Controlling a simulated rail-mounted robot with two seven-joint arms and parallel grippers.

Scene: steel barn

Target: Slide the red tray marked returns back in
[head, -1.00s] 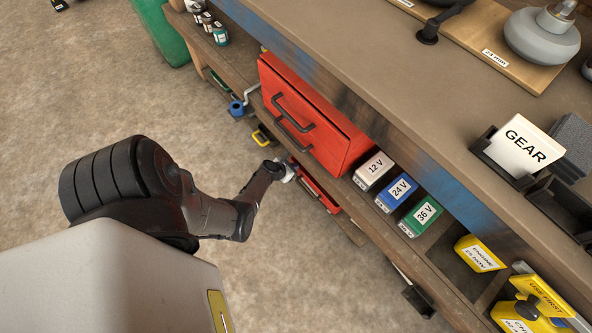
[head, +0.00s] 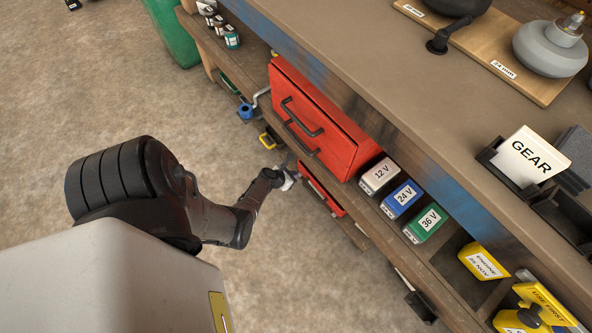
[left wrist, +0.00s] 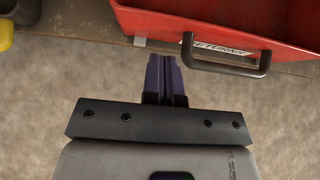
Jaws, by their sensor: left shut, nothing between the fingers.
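The red tray (head: 322,190) is low under the bench and partly hidden by it in the head view. In the left wrist view the red tray (left wrist: 150,22) stands out far enough for part of its inside to show. Its dark bar handle (left wrist: 226,67) crosses a white label that is only partly readable. My left gripper (left wrist: 165,78) is shut and empty, its fingertips just left of the handle, near the tray front; contact cannot be told. In the head view the left gripper (head: 288,181) is beside the tray's left end. My right gripper is out of view.
A larger red drawer unit (head: 318,120) with two handles is above. The battery boxes (head: 380,176) stand on the shelf to its right. A yellow handle (head: 267,140) and a blue part (head: 246,111) are further left. Open floor (head: 130,100) is on the left.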

